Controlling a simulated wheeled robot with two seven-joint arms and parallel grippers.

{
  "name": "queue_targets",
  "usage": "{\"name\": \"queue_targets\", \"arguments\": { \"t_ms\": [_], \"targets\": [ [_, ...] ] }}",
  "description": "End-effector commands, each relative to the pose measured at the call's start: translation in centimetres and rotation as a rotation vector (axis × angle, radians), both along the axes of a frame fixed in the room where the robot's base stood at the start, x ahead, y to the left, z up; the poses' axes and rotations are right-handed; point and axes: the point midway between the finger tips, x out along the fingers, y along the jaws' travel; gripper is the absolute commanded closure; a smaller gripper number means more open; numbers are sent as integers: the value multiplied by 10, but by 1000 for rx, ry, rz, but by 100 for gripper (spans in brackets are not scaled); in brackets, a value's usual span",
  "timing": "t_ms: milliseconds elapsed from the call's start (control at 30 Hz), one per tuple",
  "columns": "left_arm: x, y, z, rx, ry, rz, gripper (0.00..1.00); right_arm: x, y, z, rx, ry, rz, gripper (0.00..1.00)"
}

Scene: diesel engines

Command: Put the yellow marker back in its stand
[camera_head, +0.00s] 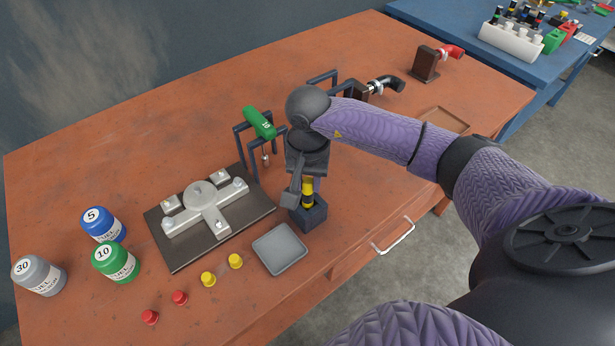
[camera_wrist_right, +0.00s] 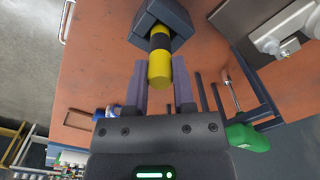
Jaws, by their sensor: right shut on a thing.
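The yellow marker (camera_head: 308,191) with a black band stands roughly upright at the dark square stand (camera_head: 311,216) near the table's front edge. My right gripper (camera_head: 302,190) comes down over it from above and is shut on its upper part. In the right wrist view the marker (camera_wrist_right: 159,68) lies between the two fingers of the gripper (camera_wrist_right: 159,86). Its far end meets the opening of the stand (camera_wrist_right: 178,20) and appears to be inside; how deep it sits is hidden. My left gripper is not in view.
A grey tray (camera_head: 280,250) lies just left of the stand. Behind are a dark plate with a metal fixture (camera_head: 209,208) and a dark frame with a green-handled tool (camera_head: 259,123). Yellow and red caps (camera_head: 179,297) and several jars (camera_head: 113,262) stand farther left.

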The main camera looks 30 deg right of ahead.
Motion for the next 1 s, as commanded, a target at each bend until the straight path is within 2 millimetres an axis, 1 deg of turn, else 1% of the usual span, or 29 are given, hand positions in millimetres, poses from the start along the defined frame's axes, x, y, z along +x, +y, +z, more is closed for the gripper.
{"name": "queue_targets", "arguments": {
  "t_ms": [167,200,367,533,567,600,667,700,1000],
  "targets": [
    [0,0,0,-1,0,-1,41,0,0,1,0,0,0,100],
    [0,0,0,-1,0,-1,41,0,0,1,0,0,0,62],
    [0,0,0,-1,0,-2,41,0,0,1,0,0,0,28],
    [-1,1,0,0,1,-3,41,0,0,0,0,0,0,27],
    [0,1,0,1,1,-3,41,0,0,0,0,0,0,23],
    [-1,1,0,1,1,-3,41,0,0,0,0,0,0,15],
    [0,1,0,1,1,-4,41,0,0,0,0,0,0,2],
    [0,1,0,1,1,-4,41,0,0,0,0,0,0,0],
    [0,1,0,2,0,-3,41,0,0,0,0,0,0,0]
  ]
}}
